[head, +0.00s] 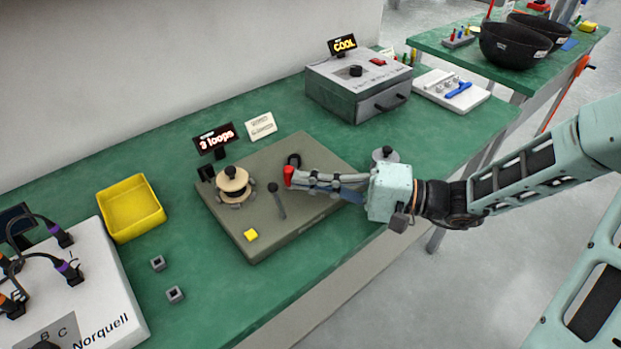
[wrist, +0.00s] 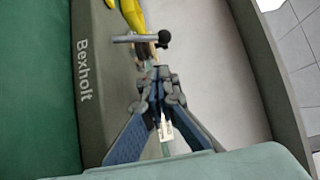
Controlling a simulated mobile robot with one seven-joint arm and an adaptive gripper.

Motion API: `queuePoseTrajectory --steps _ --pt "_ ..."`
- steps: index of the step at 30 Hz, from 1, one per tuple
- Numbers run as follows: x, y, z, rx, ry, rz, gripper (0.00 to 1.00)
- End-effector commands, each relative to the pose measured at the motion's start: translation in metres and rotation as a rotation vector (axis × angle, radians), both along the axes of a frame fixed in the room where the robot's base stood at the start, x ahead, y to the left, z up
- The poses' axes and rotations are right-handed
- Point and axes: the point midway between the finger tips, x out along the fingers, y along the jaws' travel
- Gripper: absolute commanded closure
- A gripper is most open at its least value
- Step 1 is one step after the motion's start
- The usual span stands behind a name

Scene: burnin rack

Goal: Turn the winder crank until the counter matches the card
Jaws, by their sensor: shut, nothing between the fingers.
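The winder is a flat grey-green base (head: 315,205) with a pale spool (head: 233,184) on it. A short grey rod with a dark knob (head: 274,188), which looks like the crank, stands near the spool. The rod and its black knob (wrist: 164,38) also show in the wrist view, ahead of the fingertips. A black display (head: 214,138) behind the spool reads "3 loops". A white card (head: 261,126) stands beside it, its print too small to read. My gripper (head: 290,178) is shut and empty over the base, right of the rod and apart from it.
A red part (head: 289,176) shows at my fingertips. A yellow block (head: 251,235) sits on the base's front. A yellow tray (head: 131,209), small grey blocks (head: 158,263) and a white cable panel (head: 80,290) lie left. A grey box (head: 358,85) stands behind right.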

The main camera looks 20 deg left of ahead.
Motion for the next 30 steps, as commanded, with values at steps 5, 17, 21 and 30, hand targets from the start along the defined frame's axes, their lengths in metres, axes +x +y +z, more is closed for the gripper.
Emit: queuePoseTrajectory --steps 5,17,21,30 --pt "-0.0021 0.0031 0.0000 0.000 0.000 0.001 1.00" --pt "-0.0026 0.0043 0.0000 -0.001 -0.001 0.001 1.00" --pt "-0.0026 0.0043 -0.0001 -0.001 0.000 0.001 1.00" --pt "0.0063 -0.0026 0.0001 0.000 -0.002 0.001 1.00"
